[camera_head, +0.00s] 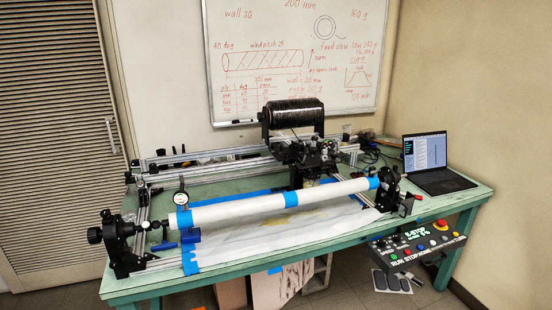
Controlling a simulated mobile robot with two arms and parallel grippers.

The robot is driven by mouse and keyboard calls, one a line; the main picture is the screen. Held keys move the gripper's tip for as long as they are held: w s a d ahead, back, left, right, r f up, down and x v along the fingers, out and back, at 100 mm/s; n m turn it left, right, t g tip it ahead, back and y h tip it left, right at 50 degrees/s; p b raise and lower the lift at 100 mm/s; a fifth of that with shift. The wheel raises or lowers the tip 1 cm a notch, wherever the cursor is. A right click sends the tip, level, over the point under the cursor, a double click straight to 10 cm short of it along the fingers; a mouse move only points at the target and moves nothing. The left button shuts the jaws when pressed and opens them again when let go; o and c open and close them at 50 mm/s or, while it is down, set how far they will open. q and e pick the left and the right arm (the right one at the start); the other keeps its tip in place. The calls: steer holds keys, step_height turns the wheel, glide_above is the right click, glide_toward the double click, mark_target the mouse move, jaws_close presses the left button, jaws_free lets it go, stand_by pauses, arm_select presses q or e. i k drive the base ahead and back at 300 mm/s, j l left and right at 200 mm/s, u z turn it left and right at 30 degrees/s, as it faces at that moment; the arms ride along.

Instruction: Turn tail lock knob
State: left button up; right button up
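A long white tube (280,201) with blue tape bands lies across the bench between two black end stands. The left end stand (122,244) carries a round black knob (95,236) on its outer side. A blue T-shaped handle (165,246) sits just right of that stand, below the tube's left end. The right end stand (388,188) has a small red-tipped part (408,203) beside it. I cannot tell for certain which of these parts is the tail lock knob. Neither of my grippers is in view.
A dial gauge (181,199) stands at the tube's left end. Behind the tube are a carriage (305,155) and a black tow spool (297,112). A laptop (430,160) is at the right. A control panel (420,242) hangs at the green bench's (469,196) front right.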

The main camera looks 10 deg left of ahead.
mark_target(106, 214)
steer(key=u, duration=1.45)
